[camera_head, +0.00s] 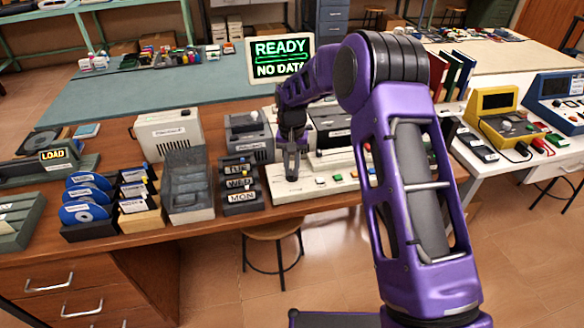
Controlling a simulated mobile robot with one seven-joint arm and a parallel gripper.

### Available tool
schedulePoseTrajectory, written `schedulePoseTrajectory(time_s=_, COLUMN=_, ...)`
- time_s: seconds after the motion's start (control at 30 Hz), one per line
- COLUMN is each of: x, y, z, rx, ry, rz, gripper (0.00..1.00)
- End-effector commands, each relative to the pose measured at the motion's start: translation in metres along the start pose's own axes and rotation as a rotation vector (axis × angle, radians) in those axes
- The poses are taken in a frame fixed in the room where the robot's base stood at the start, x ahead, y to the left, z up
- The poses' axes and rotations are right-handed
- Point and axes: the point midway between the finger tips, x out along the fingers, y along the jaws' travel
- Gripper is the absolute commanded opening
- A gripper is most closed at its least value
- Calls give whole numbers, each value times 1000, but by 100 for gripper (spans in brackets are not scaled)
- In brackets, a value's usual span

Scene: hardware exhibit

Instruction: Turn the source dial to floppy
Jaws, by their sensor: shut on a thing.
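My gripper (292,172) points down at the left end of a cream control panel (314,189) at the table's front edge. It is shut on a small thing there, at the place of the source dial. The fingers hide the dial, so its pointer and setting cannot be read. Blue discs (84,213) stand in a rack at the left. Which device is the floppy source cannot be told.
Colored buttons (337,177) lie right of my gripper on the panel. A dark rack labeled TUE, WED, MON (239,184) stands close at the left. Grey and black devices (248,137) stand close behind. A stool (273,231) is below the front edge.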

Motion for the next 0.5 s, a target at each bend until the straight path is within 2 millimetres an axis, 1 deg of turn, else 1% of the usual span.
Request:
schedulePoseTrajectory(time_s=0.27, x=0, y=0, z=0, rx=-42, ry=1, rz=0, gripper=0)
schedulePoseTrajectory(time_s=0.5, x=-1, y=0, z=0, rx=-183, ry=1, rz=-1, gripper=0)
